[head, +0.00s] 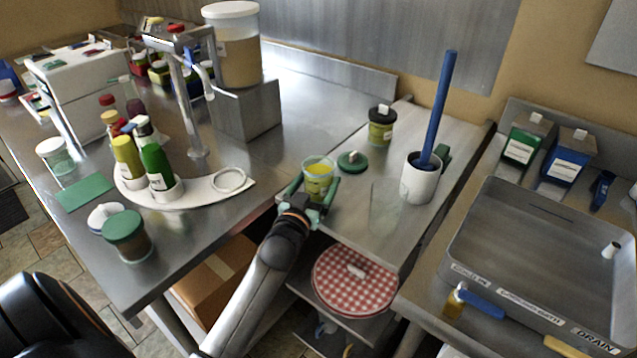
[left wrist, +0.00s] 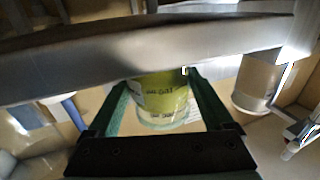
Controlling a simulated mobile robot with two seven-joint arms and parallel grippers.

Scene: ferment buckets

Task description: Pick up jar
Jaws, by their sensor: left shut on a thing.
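A small clear jar (head: 319,172) with yellow-green contents stands open-topped near the front edge of the steel table in the head view. My left gripper (head: 312,196) reaches it from the front, its green fingers shut around the jar's sides. In the left wrist view the jar (left wrist: 160,98), with a printed label, sits between the two green fingers (left wrist: 157,95). Whether its base touches the table cannot be told. A dark green lid (head: 352,161) lies just right of the jar. My right gripper is not in view.
A lidded jar (head: 381,126) stands behind the lid. A white crock (head: 420,180) holding a blue stick is to the right. A white rack with bottles (head: 163,184) is left. A red checked round cloth (head: 356,280) lies on the shelf below. A steel tray (head: 545,270) is far right.

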